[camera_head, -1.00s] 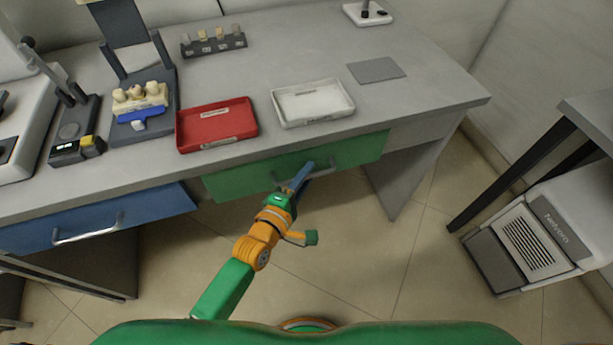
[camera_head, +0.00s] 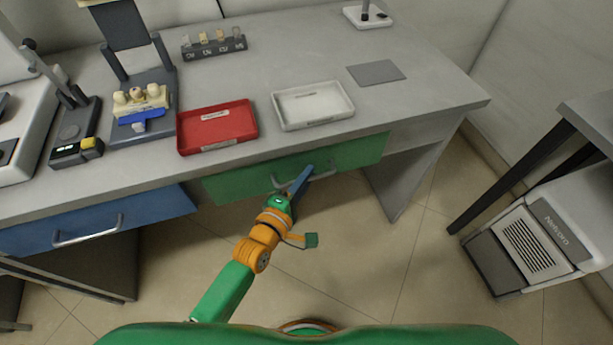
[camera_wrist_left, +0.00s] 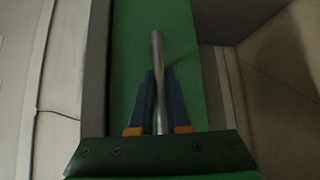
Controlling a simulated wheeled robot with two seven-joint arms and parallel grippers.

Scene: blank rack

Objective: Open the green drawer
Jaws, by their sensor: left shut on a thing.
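The green drawer (camera_head: 355,153) sits under the right part of the grey desk, and its front looks about flush with the desk edge. In the left wrist view the handle (camera_wrist_left: 156,60) runs between the blue fingers of the left gripper (camera_wrist_left: 160,90), against the green drawer front (camera_wrist_left: 185,50). The left gripper is shut on the handle. The fingers hide part of the handle in the head view. My right gripper is not in view.
The blue drawer (camera_head: 150,212) with its handle is to the left. A red tray (camera_head: 217,142) and a white tray (camera_head: 313,105) stand on the desk (camera_head: 290,55) above. Floor in front of the drawer is clear.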

